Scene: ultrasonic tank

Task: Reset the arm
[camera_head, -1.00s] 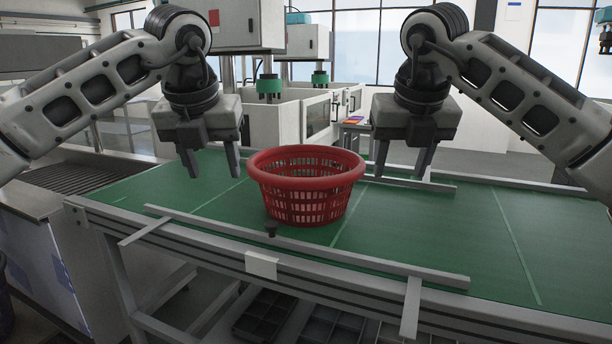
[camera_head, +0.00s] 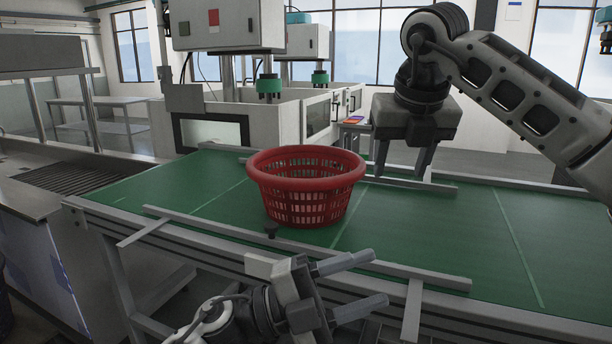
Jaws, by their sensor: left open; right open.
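My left gripper (camera_head: 366,284) is low at the bottom middle, in front of the conveyor's near edge. Its two fingers are apart, point right, and hold nothing. My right gripper (camera_head: 403,172) hangs above the conveyor, to the right of the red basket (camera_head: 306,178). Its fingers point down, are apart, and hold nothing. The basket stands upright on the green conveyor belt (camera_head: 448,232), apart from both grippers. The inside of the basket looks empty through its slats.
Metal guide rails (camera_head: 390,268) run along the belt. A white machine (camera_head: 285,120) stands behind it. A metal tank or counter (camera_head: 30,195) is at the left. The belt is clear to the left and right of the basket.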

